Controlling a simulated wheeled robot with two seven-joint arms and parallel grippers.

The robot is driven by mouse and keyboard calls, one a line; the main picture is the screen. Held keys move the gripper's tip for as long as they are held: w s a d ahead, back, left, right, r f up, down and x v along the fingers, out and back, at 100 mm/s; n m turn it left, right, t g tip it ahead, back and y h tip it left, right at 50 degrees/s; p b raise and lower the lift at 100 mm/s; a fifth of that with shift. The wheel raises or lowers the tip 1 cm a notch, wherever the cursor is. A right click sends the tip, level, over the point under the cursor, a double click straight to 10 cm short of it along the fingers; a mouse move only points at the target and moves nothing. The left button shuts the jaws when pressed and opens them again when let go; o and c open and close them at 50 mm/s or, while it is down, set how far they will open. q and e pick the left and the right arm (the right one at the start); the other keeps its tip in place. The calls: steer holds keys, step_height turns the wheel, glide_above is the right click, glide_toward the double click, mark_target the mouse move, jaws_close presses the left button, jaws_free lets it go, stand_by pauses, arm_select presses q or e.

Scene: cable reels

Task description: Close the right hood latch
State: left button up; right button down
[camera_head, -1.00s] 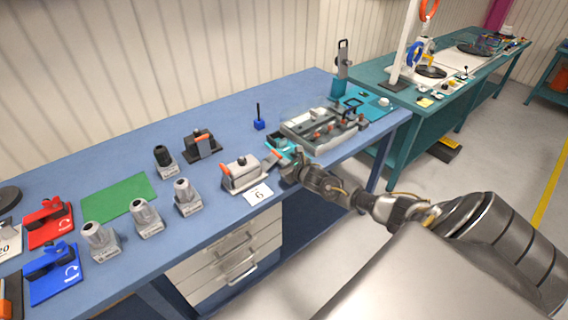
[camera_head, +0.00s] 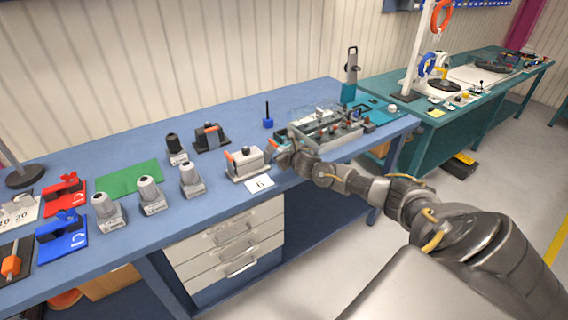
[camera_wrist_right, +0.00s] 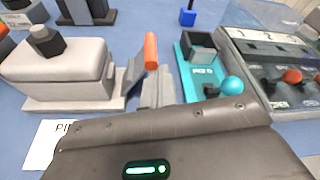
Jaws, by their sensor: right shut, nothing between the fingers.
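The grey hood (camera_head: 248,164) stands on the blue bench behind a white card marked 6. It also shows at the left of the wrist view (camera_wrist_right: 60,72). The right hood latch has an orange tip (camera_wrist_right: 151,50) and a grey arm. It stands steeply beside the hood's right end, with a gap between the tip and the hood. An orange left latch (camera_head: 229,157) shows at the hood's other end. My right gripper (camera_head: 282,159) is shut and empty, close to the right latch. Whether it touches the latch is hidden. My left gripper is out of view.
A teal tray (camera_wrist_right: 205,75) with a ball knob and a grey panel with levers (camera_head: 325,128) stand close on the right. Grey connectors (camera_head: 150,194) and a green mat (camera_head: 130,178) lie left. A dark hood (camera_head: 210,138) stands behind.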

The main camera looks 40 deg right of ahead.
steer(key=shift+w+a+r, duration=0.1)
steer(key=shift+w+a, duration=0.1)
steer(key=shift+a, duration=0.05)
steer(key=shift+a+r+b, duration=0.4)
steer(key=shift+a+b, duration=0.05)
steer(key=shift+a, duration=0.15)
steer(key=shift+a+r, duration=0.15)
steer(key=shift+a, duration=0.15)
steer(key=shift+a+r+b, duration=0.1)
steer(key=shift+a+b, duration=0.2)
steer(key=shift+w+a+r+b, duration=0.1)
steer(key=shift+w+a+b, duration=0.15)
steer(key=shift+a, duration=0.3)
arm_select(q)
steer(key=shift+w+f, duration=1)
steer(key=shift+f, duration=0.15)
arm_select(e)
steer(key=shift+a, duration=0.15)
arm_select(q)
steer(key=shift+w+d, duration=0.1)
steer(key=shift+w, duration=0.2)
arm_select(e)
steer(key=shift+a, duration=0.2)
steer(key=shift+a, duration=0.1)
